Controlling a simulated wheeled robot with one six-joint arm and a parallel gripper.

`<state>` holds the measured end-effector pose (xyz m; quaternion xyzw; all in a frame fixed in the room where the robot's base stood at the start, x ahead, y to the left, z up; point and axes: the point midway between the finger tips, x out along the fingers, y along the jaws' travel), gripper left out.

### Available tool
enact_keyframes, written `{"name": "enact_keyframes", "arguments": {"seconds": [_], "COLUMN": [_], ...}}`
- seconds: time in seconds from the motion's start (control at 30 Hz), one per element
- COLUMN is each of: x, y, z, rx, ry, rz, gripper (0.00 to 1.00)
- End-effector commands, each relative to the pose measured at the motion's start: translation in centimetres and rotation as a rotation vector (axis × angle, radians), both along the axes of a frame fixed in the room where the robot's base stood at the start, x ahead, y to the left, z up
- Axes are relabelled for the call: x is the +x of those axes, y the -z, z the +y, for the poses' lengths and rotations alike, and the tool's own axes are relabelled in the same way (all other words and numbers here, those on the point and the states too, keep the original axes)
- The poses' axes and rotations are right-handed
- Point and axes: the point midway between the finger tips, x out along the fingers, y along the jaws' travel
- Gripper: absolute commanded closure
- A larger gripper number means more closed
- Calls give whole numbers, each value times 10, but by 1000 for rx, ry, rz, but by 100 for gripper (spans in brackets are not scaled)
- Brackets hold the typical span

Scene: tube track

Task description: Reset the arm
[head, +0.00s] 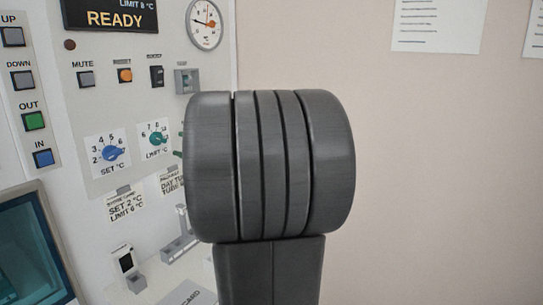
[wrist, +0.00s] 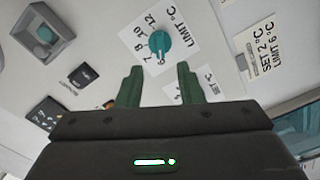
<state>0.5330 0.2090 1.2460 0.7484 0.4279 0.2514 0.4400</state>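My gripper (wrist: 158,72) shows in the wrist view with two green fingers apart and nothing between them. Beyond the fingertips is the teal limit dial (wrist: 160,43) on its white scale; the fingers look apart from it, though the exact gap is hard to judge. In the head view my grey arm joint fills the middle and hides most or all of the gripper. The limit dial (head: 156,139) shows there just left of the joint, and the blue set dial (head: 115,153) is farther left.
The panel has a READY display (head: 113,17), a gauge (head: 204,24), an orange button (head: 125,75), a green OUT button (head: 34,121) and a blue IN button (head: 43,157). A protruding square housing (wrist: 42,33) is at the wrist view's upper left. The wall (head: 430,170) at right is bare below papers.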

Motion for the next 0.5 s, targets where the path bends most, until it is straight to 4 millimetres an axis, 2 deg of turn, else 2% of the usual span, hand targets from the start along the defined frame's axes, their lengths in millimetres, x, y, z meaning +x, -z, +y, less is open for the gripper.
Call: {"name": "enact_keyframes", "arguments": {"seconds": [0.1, 0.4, 0.5], "x": [-10, -31, -26], "y": [0, 1, 0], "z": [-19, -54, -41], "rx": [0, -1, 0], "ry": [4, 3, -5], "rz": [0, 0, 2], "gripper": [66, 66, 66]}}
